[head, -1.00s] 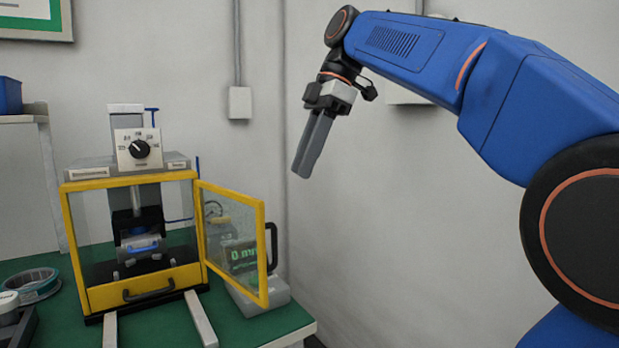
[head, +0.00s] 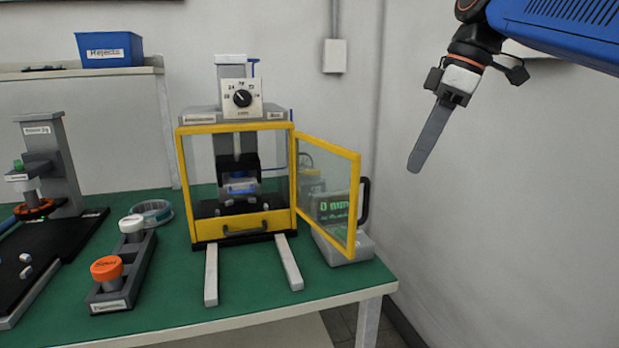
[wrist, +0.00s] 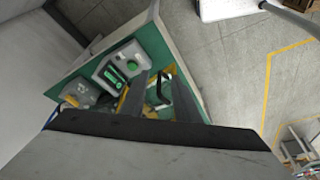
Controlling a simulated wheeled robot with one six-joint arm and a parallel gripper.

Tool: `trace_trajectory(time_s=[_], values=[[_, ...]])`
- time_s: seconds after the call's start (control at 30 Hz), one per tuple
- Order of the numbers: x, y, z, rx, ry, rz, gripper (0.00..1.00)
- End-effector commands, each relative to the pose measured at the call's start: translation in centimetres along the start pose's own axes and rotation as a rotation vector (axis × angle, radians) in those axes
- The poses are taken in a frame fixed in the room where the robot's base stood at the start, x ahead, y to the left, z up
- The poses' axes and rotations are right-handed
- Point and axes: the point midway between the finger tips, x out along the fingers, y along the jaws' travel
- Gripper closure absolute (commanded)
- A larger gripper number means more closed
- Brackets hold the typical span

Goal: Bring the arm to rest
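My gripper (head: 416,168) hangs in the air at the upper right of the head view, in front of the bare grey wall and to the right of the bench. Its fingers point down and slightly left, and one hides the other there. In the wrist view my gripper (wrist: 161,82) shows two separate fingers with a gap between them and nothing held. The bench lies below and beyond them. My blue arm reaches in from the top right; most of it is out of the frame.
A yellow-framed press cabinet (head: 238,227) stands on the green bench (head: 185,312), its glazed door (head: 328,192) swung open to the right. A grey device (head: 345,246) sits behind the door. A fixture (head: 63,172) and a holder with caps (head: 123,279) stand left. A blue bin (head: 108,50) sits on a shelf.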

Motion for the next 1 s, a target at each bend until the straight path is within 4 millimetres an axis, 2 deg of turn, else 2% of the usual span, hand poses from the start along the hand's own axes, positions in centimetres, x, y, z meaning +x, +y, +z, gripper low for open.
trace_trajectory(time_s=[0.4,0.7,0.83,1.0], values=[[13.3,-4.9,12.2,0.616,-0.017,0.241,0.71],[23.5,-8.6,21.0,0.963,0.041,0.405,0.71],[26.2,-9.5,23.2,1.046,0.067,0.445,0.71],[27.5,-10.0,24.3,1.085,0.082,0.464,0.71]])
